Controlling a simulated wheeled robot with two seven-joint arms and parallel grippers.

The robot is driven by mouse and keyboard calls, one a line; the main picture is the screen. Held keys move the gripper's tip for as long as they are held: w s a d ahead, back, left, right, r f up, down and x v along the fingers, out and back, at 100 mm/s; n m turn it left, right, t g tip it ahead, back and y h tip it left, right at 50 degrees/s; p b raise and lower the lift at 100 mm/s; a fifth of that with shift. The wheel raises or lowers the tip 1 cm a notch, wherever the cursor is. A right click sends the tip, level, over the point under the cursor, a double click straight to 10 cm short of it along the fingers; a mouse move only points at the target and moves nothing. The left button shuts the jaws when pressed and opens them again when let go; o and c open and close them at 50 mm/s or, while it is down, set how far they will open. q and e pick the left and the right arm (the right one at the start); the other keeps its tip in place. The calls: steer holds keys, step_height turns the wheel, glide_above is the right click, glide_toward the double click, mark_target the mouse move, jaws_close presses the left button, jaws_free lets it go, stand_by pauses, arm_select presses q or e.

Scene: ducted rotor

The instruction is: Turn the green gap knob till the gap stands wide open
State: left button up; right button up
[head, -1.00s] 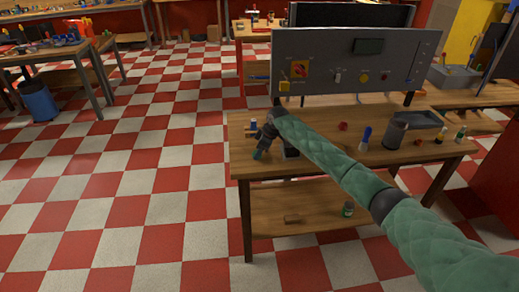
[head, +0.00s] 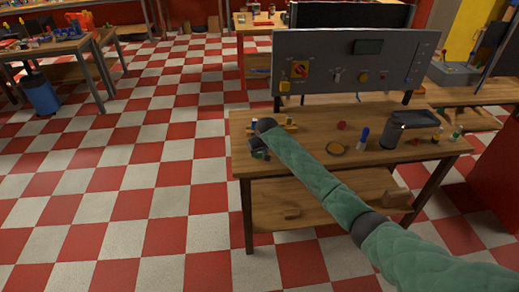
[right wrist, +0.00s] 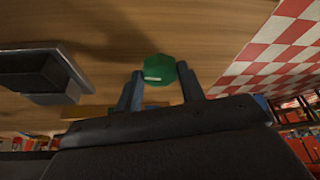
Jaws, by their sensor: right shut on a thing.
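The green knob (right wrist: 160,68) is faceted and has a short white mark on its face. In the right wrist view it sits between the two finger tips of my right gripper (right wrist: 158,82), which is shut on it. In the head view my right gripper (head: 261,153) is low over the left front part of the wooden workbench (head: 300,160). My own wrist and arm cover most of what lies there, so I cannot make out the knob or the gap in that view. My left gripper is not in view.
A grey control panel (head: 340,50) stands along the bench's back edge. A dark block-like part (right wrist: 35,72) is left of the knob in the wrist view.

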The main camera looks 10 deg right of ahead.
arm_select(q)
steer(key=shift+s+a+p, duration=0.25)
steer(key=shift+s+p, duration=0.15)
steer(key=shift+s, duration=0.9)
arm_select(e)
steer(key=shift+r+m+h, duration=0.2)
steer(key=shift+m+h, duration=0.1)
steer(key=shift+m, duration=0.7)
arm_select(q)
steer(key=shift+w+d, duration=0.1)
arm_select(e)
steer(key=o, duration=1)
steer(key=shift+a+f, duration=0.1)
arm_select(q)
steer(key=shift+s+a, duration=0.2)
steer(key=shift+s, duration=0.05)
